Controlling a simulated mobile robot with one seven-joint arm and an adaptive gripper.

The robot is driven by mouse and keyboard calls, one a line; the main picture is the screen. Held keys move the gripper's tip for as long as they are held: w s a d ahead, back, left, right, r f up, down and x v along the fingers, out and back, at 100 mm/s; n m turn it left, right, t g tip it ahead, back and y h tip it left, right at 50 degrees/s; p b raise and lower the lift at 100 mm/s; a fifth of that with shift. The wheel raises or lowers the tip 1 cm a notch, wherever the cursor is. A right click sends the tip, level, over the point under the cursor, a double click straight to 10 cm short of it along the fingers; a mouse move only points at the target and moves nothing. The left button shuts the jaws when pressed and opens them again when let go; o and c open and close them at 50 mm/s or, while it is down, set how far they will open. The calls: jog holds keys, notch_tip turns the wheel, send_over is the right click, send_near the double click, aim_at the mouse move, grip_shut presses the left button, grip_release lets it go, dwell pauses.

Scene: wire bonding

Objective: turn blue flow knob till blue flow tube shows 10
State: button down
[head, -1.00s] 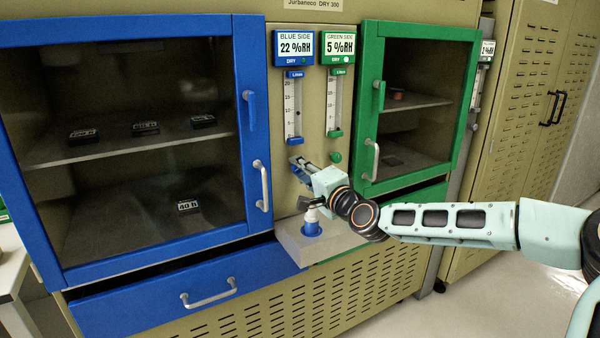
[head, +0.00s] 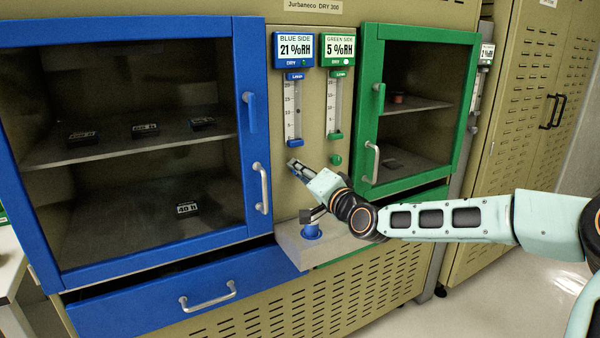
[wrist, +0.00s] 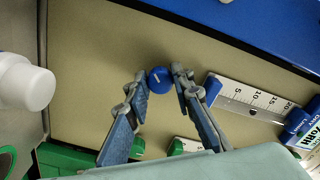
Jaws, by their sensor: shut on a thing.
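The blue flow knob (wrist: 158,78) is a small round blue knob with a pale pointer line. My gripper (wrist: 160,82) has its fingertips on either side of it in the wrist view, shut on it. In the head view my gripper (head: 293,165) reaches the panel below the blue flow tube (head: 292,110) and hides the knob. The blue flow tube also shows in the wrist view (wrist: 226,93), lying sideways with its scale. A small dark float in it appears near the 10 mark, too small to read exactly.
The green flow tube (head: 333,105) and green knob (head: 335,159) are close on the right. The blue door handle (head: 262,187) is to the left. Below my gripper, a pale ledge (head: 345,243) holds a blue-based item (head: 311,231).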

jog(key=c, duration=1.7)
grip_release()
jog(key=v, duration=1.2)
